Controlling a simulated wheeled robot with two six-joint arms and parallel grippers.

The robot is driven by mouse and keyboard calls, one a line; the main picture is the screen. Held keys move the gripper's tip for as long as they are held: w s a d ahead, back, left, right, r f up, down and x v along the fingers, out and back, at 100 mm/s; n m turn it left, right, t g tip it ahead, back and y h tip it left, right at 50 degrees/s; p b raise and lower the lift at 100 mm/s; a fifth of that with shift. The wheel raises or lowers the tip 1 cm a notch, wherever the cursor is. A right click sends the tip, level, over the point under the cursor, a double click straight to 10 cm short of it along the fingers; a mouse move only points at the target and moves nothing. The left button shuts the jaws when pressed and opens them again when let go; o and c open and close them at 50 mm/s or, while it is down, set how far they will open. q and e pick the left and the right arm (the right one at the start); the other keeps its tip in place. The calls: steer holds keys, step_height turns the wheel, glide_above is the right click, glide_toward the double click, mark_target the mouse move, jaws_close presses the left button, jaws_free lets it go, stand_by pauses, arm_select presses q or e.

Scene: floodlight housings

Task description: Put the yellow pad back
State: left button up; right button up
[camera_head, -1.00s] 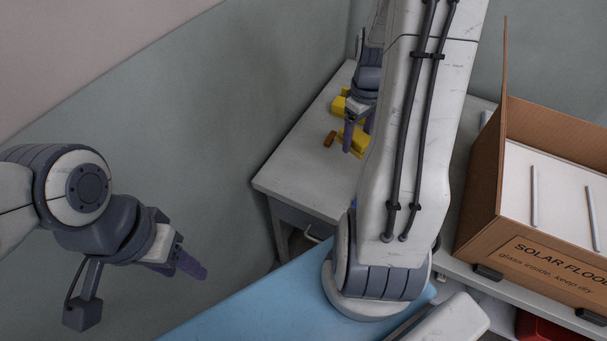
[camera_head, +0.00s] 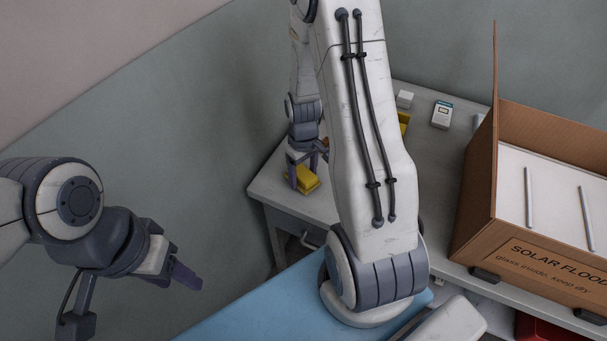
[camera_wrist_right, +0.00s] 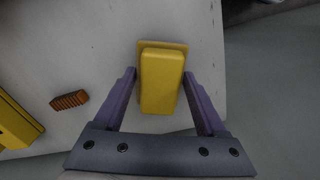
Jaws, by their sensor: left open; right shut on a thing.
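The yellow pad (camera_head: 308,182) is a small block near the front left corner of the grey table. I cannot tell whether the pad touches the table. My left gripper (camera_head: 188,275) is open and empty, off to the left, away from the table.
Another yellow thing (camera_wrist_right: 14,122) and an orange-brown ribbed piece (camera_wrist_right: 69,100) lie left of the pad. My right arm hides part of the table. Small boxes (camera_head: 441,115) stand farther back. An open cardboard carton (camera_head: 560,150) stands at right. The table edge (camera_wrist_right: 222,60) is close to the pad.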

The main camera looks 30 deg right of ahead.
steer(key=shift+f, duration=0.25)
steer(key=shift+f, duration=0.2)
steer(key=o, duration=1.2)
steer(key=shift+o, duration=0.2)
steer(key=shift+r, duration=0.1)
